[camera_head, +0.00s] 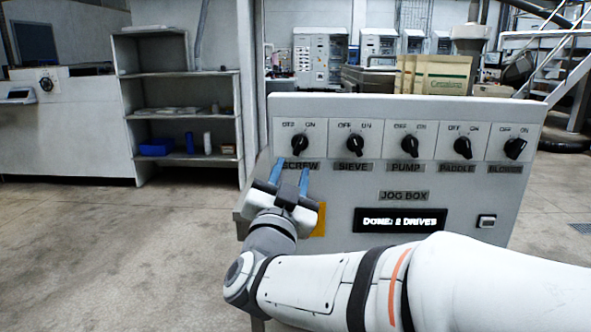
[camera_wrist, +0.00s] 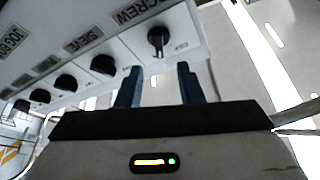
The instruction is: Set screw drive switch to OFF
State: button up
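The SCREW switch (camera_head: 299,145) is a black rotary knob at the left end of the grey control panel, with OFF and ON printed above it. Its pointer looks tilted up toward the right, the ON side, though it is small. My gripper (camera_head: 290,170) is just below the knob, by the SCREW label, with two blue fingers apart. In the wrist view the knob (camera_wrist: 158,40) stands beyond and between the fingertips of my gripper (camera_wrist: 159,70). The gap between the fingers is empty, and they look clear of the knob.
The SIEVE (camera_head: 355,145), PUMP (camera_head: 410,146), PADDLE (camera_head: 463,147) and BLOWER (camera_head: 515,148) knobs line up to the right. Below, a display (camera_head: 400,220) seems to read "DONE: 2 DRIVES", beside a small button (camera_head: 486,221). A shelf (camera_head: 185,111) stands behind left; the left floor is clear.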

aim_at(299, 144)
jog(key=b+x, duration=0.1)
jog(key=x, duration=0.6)
jog(key=shift+w+d+r, duration=0.15)
jog(key=shift+w+r, duration=0.05)
jog(key=shift+c, duration=0.4)
grip_shut()
